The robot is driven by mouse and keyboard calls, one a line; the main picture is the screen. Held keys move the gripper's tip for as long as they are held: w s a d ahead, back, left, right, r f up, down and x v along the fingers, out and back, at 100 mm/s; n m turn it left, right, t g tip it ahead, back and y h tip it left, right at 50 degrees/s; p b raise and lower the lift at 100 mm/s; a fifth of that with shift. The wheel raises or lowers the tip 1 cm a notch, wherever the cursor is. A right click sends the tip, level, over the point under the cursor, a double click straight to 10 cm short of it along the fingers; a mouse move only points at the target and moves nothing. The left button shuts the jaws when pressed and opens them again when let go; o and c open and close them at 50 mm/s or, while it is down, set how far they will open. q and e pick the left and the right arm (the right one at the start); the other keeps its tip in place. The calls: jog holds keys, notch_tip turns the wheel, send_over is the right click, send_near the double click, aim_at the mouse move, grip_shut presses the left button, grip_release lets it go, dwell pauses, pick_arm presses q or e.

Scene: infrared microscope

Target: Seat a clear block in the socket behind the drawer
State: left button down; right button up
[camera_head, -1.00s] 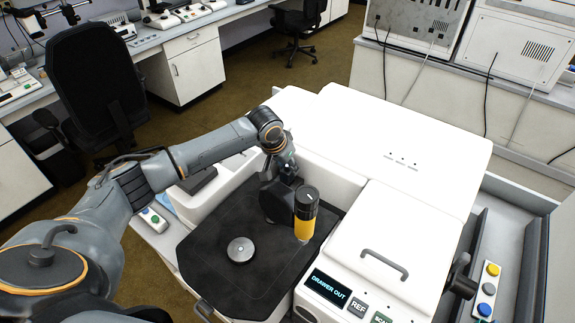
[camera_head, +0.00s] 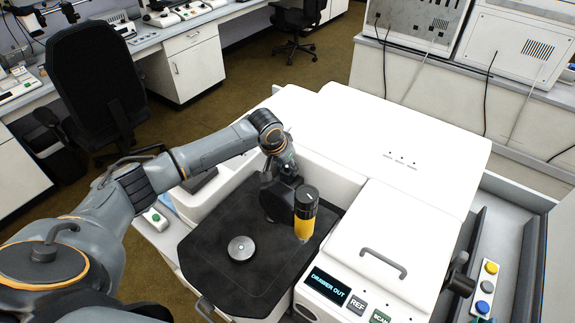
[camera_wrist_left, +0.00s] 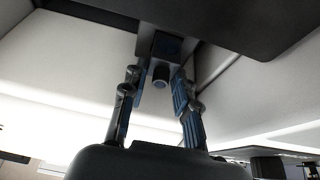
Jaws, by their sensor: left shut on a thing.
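The black drawer (camera_head: 235,285) is pulled out of the white instrument, and its display (camera_head: 328,287) reads "DRAWER OUT". A round metal disc (camera_head: 241,248) sits on the drawer. My left arm reaches over the drawer's far part. Its fingertips are hidden in the head view, near a black rounded part and a black-and-yellow cylinder (camera_head: 304,225). In the left wrist view, my left gripper (camera_wrist_left: 158,80) is shut on a small dark part (camera_wrist_left: 166,45) with a round end, close under a dark plate (camera_wrist_left: 235,22). I cannot make out a clear block or the socket. My right gripper is not in view.
A white lid with a grey handle (camera_head: 385,264) stands right of the drawer. The white housing (camera_head: 400,130) rises behind. A strip of coloured buttons (camera_head: 487,287) lies at the far right. A black chair (camera_head: 95,90) stands on the left, away from the instrument.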

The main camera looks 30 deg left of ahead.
pick_arm(q)
jog(key=shift+f, duration=0.35)
jog(key=shift+p, duration=0.4)
dwell(0.3)
jog(key=shift+f, duration=0.3)
dwell(0.6)
jog(key=c, duration=0.6)
grip_release()
jog(key=shift+o, duration=0.2)
notch_tip(320, 180, up, 5)
jog(key=p, duration=0.5)
jog(key=shift+f, duration=0.1)
jog(key=shift+r+p, duration=0.95)
jog(key=shift+r, duration=0.15)
